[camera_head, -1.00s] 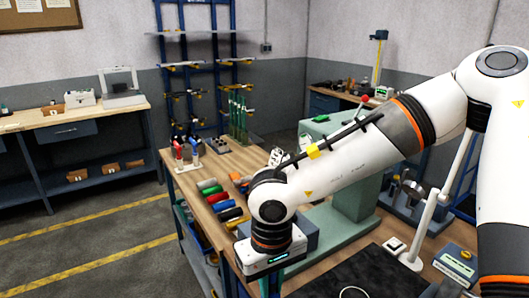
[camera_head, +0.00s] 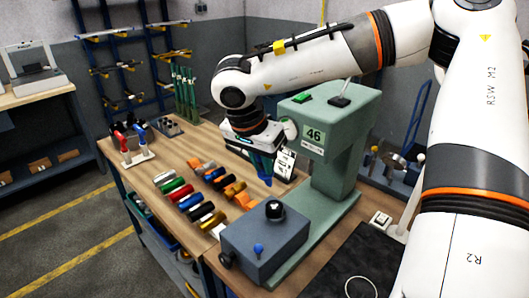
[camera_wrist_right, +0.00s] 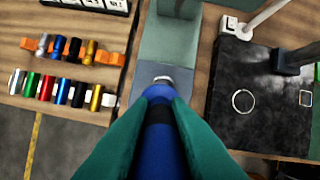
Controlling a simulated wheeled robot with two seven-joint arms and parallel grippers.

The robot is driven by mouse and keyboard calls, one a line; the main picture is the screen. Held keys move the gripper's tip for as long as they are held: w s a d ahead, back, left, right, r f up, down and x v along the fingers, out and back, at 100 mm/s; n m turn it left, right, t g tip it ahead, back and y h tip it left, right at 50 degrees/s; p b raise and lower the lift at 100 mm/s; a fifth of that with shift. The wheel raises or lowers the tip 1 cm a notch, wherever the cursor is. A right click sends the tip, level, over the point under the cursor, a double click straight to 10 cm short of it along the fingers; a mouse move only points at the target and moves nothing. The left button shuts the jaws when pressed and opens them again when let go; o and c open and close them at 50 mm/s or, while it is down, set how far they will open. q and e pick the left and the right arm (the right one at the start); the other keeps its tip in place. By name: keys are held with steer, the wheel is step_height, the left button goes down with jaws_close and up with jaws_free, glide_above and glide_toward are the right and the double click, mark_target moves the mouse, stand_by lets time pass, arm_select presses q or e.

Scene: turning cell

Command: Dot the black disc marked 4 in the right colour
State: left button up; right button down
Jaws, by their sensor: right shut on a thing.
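My right gripper (camera_head: 262,170) is shut on a blue marker (camera_wrist_right: 158,130) with a black band and a silver tip. In the wrist view the green fingers hold it, tip pointing away from the hand, in line with a grey-blue surface (camera_wrist_right: 145,75). In the head view the gripper points down above the bench, beside the green press. Black bars show in the rows of coloured bars, one in the front row (camera_wrist_right: 79,93) and one in the back row (camera_wrist_right: 73,48). No black disc with a readable 4 shows. My left gripper is not in view.
A grey box (camera_head: 265,245) with a black knob (camera_head: 274,210) stands before the green press (camera_head: 338,150). A white-labelled board (camera_head: 285,163) lies behind the gripper. A black mat (camera_wrist_right: 240,115) lies right.

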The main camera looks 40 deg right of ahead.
mark_target(263, 177)
steer(key=shift+s+d+r+m, duration=0.15)
steer(key=shift+d+r+m, duration=0.15)
steer(key=shift+d+m, duration=0.1)
steer(key=shift+s, duration=0.15)
steer(key=shift+f+b, duration=1.8)
steer(key=shift+f, duration=1.2)
steer(key=shift+f+b, duration=0.6)
steer(key=shift+b, duration=0.05)
steer(key=shift+b, duration=0.3)
steer(key=shift+r, duration=0.1)
steer(key=shift+r+p, duration=2.1)
steer(key=shift+r, duration=1.35)
